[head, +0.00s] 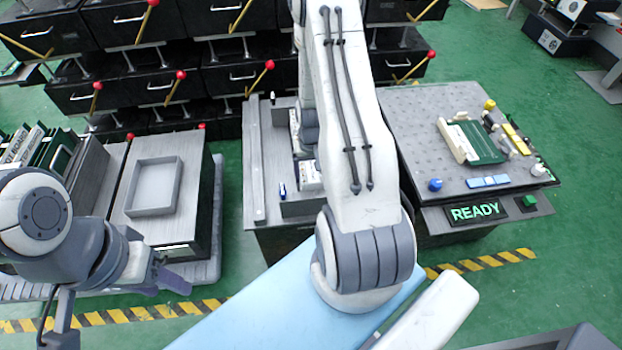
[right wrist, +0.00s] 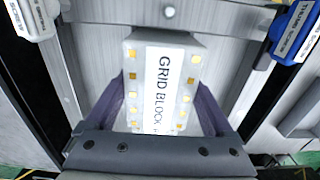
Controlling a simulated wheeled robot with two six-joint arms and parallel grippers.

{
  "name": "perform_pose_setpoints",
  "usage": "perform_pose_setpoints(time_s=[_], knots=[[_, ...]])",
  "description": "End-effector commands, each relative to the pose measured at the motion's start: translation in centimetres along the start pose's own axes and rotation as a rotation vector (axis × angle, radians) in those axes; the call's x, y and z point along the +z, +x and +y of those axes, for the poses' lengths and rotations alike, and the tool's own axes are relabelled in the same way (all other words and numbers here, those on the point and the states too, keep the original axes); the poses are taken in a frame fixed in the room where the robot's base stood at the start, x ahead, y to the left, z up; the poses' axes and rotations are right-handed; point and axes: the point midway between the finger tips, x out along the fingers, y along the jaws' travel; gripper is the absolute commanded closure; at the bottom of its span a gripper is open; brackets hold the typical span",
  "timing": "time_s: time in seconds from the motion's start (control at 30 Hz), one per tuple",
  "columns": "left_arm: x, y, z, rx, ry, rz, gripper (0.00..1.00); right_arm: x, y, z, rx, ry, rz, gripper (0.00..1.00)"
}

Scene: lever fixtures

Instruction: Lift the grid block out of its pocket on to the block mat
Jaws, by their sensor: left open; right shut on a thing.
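The grid block (right wrist: 165,75) is a pale block with a white label reading "GRID BLOCK" and rows of yellow and white spots. In the right wrist view it sits between the two purple-grey fingers of my right gripper (right wrist: 163,100), which is shut on it. I cannot tell whether its underside is in the pocket or clear of it. In the head view my right arm hides that gripper. My left gripper (head: 168,277) is open and empty at the lower left, away from the block. I cannot pick out the block mat for certain.
A white labelled piece (right wrist: 35,15) and a blue labelled piece (right wrist: 295,35) flank the block. In the head view a shallow grey tray (head: 155,186) is on the left bench. The right bench holds a green board (head: 478,141) and a READY sign (head: 475,212). Drawers with levers stand behind.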

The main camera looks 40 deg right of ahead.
Motion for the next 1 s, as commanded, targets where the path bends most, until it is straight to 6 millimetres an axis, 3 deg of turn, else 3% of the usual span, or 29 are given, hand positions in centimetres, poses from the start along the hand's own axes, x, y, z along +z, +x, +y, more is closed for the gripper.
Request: perform_pose_setpoints(time_s=[0.4, 0.8, 1.0], knots=[[-0.1, -1.9, 0.1, 0.000, 0.000, 0.000, 0.50, 0.0, -1.9, 0.0, 0.000, 0.000, 0.001, 0.91], [-0.1, -1.9, 0.1, 0.000, 0.000, 0.000, 0.50, 0.0, -1.9, 0.0, 0.000, 0.000, 0.001, 0.91], [-0.2, -3.0, 0.2, 0.000, 0.000, 0.000, 0.50, 0.0, -3.1, 0.0, 0.000, 0.000, 0.001, 0.91]])
